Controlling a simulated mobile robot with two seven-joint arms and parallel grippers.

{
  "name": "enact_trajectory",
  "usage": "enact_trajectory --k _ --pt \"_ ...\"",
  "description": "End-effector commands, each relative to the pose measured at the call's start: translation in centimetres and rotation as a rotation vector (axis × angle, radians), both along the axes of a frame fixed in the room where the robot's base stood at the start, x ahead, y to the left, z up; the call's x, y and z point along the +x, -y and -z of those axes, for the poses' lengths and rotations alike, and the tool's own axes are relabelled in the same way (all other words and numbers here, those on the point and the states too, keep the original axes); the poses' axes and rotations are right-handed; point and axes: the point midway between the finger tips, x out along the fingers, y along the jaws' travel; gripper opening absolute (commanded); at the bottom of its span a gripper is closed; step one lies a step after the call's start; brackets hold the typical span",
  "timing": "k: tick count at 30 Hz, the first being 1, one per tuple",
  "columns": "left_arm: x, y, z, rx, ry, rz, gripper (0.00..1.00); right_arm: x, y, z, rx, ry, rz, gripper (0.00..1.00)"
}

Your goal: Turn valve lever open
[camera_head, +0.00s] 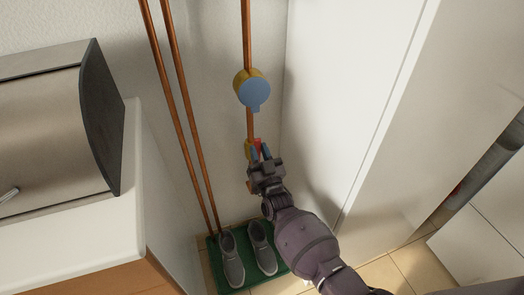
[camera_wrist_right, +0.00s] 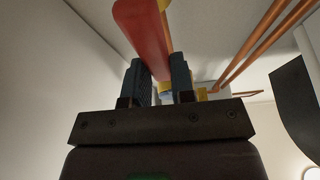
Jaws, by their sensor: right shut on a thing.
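The valve has a yellow body (camera_head: 248,149) on the copper pipe (camera_head: 250,124) near the wall corner. Its red lever (camera_head: 257,142) shows just past my right gripper's fingertips (camera_head: 261,152). In the right wrist view the red lever (camera_wrist_right: 142,32) stretches up from between the dark blue fingers of my right gripper (camera_wrist_right: 161,80), with part of the yellow valve (camera_wrist_right: 201,94) behind. My right gripper is shut on the lever. The gripper hides much of the valve body. My left gripper is not in view.
A round blue-faced meter (camera_head: 254,90) sits on the same pipe above the valve. Two copper pipes (camera_head: 181,105) run to the left. A white panel (camera_head: 340,80) stands close on the right. Grey shoes (camera_head: 232,262) rest on a green mat (camera_head: 219,281) below. A counter (camera_head: 75,235) is at left.

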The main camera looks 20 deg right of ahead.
Motion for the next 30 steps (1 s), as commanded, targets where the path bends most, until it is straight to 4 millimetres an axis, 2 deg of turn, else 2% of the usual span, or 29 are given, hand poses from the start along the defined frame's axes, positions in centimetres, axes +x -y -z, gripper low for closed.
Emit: enact_trajectory --k 19,20,24,30 --pt "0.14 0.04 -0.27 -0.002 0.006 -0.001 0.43 -0.07 -0.30 0.20 -0.053 -0.002 0.000 0.00" --pt "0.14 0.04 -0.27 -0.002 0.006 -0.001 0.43 -0.07 -0.30 0.20 -0.053 -0.002 0.000 0.26" --pt "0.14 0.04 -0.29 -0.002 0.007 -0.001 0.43 -0.06 -0.29 0.16 -0.051 -0.001 -0.001 0.48" --pt "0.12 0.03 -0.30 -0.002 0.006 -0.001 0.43 -0.03 -0.29 0.07 -0.050 0.000 0.000 0.49"
